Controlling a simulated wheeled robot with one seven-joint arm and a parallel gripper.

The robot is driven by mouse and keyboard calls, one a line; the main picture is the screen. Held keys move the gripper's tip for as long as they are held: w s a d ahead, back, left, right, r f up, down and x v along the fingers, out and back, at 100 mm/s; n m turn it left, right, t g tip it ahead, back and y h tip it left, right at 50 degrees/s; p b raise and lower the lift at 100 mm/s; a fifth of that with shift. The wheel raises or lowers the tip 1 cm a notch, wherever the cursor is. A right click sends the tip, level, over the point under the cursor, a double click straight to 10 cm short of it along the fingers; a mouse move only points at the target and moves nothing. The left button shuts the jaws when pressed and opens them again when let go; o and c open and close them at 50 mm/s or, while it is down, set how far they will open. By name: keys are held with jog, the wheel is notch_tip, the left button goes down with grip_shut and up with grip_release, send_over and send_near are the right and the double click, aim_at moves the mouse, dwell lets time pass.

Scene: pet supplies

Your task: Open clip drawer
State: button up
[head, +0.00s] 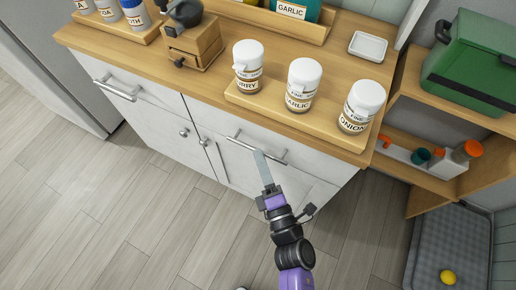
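Two white drawers with silver bar handles sit under the wooden counter. The right drawer (222,119) has its handle (240,141) at the front, and it looks closed. The left drawer (150,88) has a similar handle (117,90) and also looks closed. No label shows which one is the clip drawer. My gripper (259,158) reaches up from below to the right part of the right drawer's handle. The grey fingers overlap the bar in the picture. I cannot tell whether they touch it or are closed around it.
White-lidded jars (304,85) stand on a wooden tray on the counter (190,78). Cabinet doors with round knobs (184,132) lie below the drawers. An open shelf (405,165) with a green box (470,62) stands at the right. The floor in front is clear.

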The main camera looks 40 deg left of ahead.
jog(key=shift+x, duration=1.7)
grip_shut()
